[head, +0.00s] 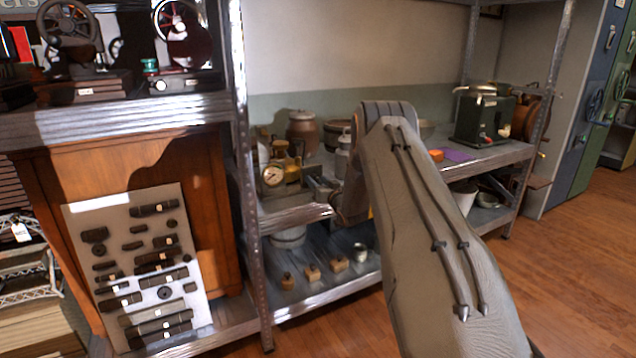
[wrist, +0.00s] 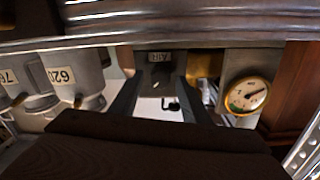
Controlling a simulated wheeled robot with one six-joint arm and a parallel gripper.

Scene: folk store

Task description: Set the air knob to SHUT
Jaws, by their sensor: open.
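In the wrist view, a small label that seems to read AIR (wrist: 160,57) shows upside down on a dark panel. A dark shape that looks like the air knob (wrist: 160,75) sits just below it in the picture. My gripper (wrist: 156,83) is open, with one dark finger on each side of this shape. I cannot tell whether the fingers touch it. The knob's setting and any SHUT mark cannot be read. A round dial gauge (wrist: 249,95) is to the right; it also shows in the head view (head: 272,175). In the head view my arm hides the gripper and knob.
A metal shelf edge (wrist: 200,35) runs close along the top of the wrist view. Numbered pale pots (wrist: 75,78) stand at left there. In the head view, a steel post (head: 243,150) stands left of the gauge, and a dark green machine (head: 484,118) sits at right.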

